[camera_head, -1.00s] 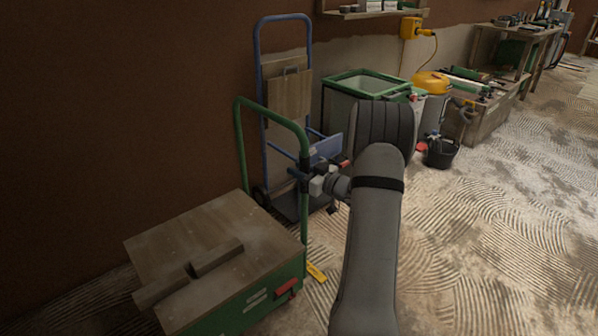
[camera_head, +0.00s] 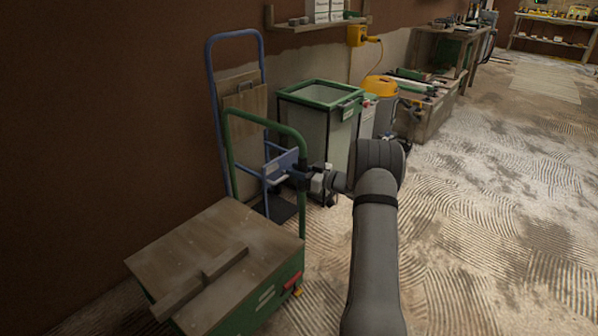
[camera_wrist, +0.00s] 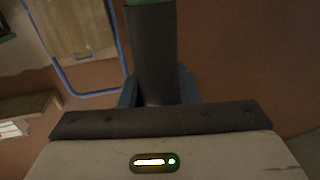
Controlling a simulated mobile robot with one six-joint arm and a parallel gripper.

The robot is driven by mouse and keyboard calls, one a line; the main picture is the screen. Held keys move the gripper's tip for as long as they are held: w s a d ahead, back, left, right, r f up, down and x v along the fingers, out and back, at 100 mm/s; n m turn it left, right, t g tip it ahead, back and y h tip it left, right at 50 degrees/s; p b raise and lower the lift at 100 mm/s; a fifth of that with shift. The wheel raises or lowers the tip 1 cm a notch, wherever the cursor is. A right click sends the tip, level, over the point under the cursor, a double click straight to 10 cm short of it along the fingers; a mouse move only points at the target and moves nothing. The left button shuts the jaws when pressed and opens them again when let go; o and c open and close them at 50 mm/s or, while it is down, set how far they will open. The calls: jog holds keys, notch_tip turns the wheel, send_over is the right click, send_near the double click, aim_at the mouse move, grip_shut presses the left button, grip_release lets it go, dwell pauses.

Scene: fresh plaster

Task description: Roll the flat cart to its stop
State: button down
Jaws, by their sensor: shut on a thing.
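The flat cart has a worn wooden deck (camera_head: 205,250), a green body and a green tube handle (camera_head: 262,119). A loose-looking wooden bar lies across its deck. My gripper (camera_head: 308,178) is shut on the handle's right upright, at a dark sleeve. In the wrist view this dark sleeve (camera_wrist: 166,60) stands upright between the jaws, with green tube above it. A red part (camera_head: 292,281) sits at the cart's lower right corner, with a small orange-yellow piece (camera_head: 297,292) just below. I cannot tell whether that piece is the stop. The cart's wheels are hidden.
A blue hand truck (camera_head: 212,90) leans by the brown wall just behind the handle. A green-rimmed bin (camera_head: 320,95) stands beyond it, then a yellow-topped vacuum (camera_head: 380,88) and benches. The combed plaster floor (camera_head: 490,220) to the right is clear.

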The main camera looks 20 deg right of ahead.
jog(key=shift+w+d+r, duration=0.1)
jog(key=shift+d+r, duration=0.1)
jog(key=shift+d, duration=0.25)
jog(key=c, duration=1.3)
grip_release()
jog(key=shift+d+f, duration=0.1)
jog(key=shift+c, duration=0.2)
jog(key=shift+o, duration=1.2)
jog(key=shift+a, duration=0.25)
jog(key=p+v, duration=0.2)
jog(key=v, duration=0.6)
